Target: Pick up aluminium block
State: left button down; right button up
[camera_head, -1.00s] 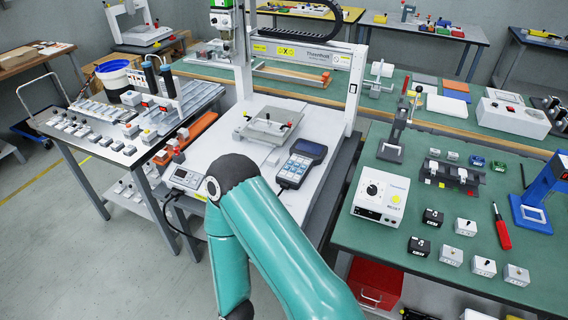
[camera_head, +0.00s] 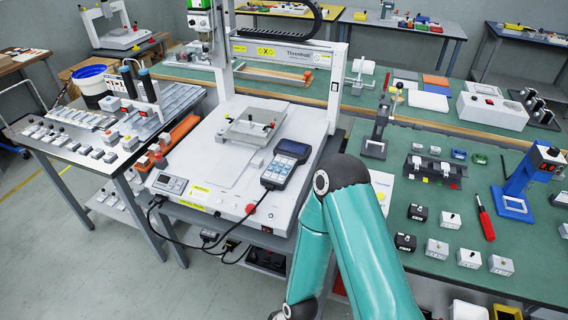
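I cannot tell for sure which piece is the aluminium block. Small silver-grey blocks with knobs on top stand on the green bench at the right: a front one (camera_head: 437,248), one to its right (camera_head: 470,258) and one further right (camera_head: 501,265). Neither gripper shows.
A handheld controller (camera_head: 286,164) lies on the gantry bed (camera_head: 196,160). The green bench (camera_head: 415,215) also holds dark blocks (camera_head: 405,242), a red screwdriver (camera_head: 485,217) and a blue stand (camera_head: 520,190). My arm partly hides a white control box (camera_head: 383,184). A parts table (camera_head: 90,135) stands left.

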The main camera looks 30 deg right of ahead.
aim_at(257, 162)
jog(key=z, duration=0.15)
jog(key=i, duration=1)
jog(key=u, duration=0.1)
